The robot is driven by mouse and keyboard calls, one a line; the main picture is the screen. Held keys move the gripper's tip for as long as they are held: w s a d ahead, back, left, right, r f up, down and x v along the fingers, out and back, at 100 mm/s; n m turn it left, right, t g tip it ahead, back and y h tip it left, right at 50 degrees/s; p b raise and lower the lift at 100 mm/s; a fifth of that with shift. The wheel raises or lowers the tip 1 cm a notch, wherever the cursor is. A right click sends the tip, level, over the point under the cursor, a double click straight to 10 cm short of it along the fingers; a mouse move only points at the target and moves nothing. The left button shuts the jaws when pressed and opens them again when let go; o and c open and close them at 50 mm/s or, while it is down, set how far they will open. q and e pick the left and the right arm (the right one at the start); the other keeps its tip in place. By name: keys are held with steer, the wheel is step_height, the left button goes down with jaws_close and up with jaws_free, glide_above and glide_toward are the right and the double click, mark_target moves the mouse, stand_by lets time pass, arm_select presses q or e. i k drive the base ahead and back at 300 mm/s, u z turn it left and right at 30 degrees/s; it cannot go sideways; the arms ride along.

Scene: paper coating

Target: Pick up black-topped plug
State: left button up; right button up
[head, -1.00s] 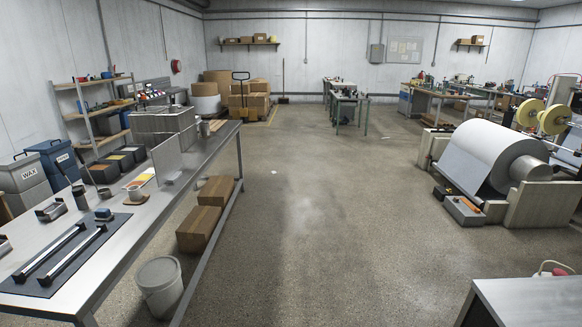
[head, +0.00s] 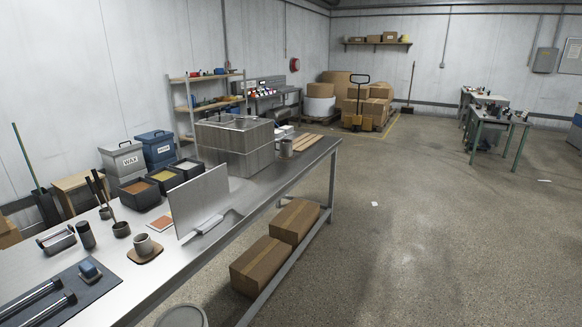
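I cannot make out a black-topped plug for certain in the head view. A small dark cylinder (head: 86,235) stands upright on the left part of the long metal table (head: 262,205), but it is too small to identify. Neither of my grippers is in view.
The table also holds a grey mat (head: 97,298) with dark bars, a mug (head: 143,245), an upright panel (head: 203,204), trays of coloured material (head: 164,179) and a metal tank (head: 235,148). Cardboard boxes (head: 262,264) lie on its lower shelf. The floor (head: 430,240) to the right is open.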

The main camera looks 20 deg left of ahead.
mark_target(85, 232)
steer(key=u, duration=0.7)
steer(key=i, duration=1.25)
steer(key=u, duration=0.65)
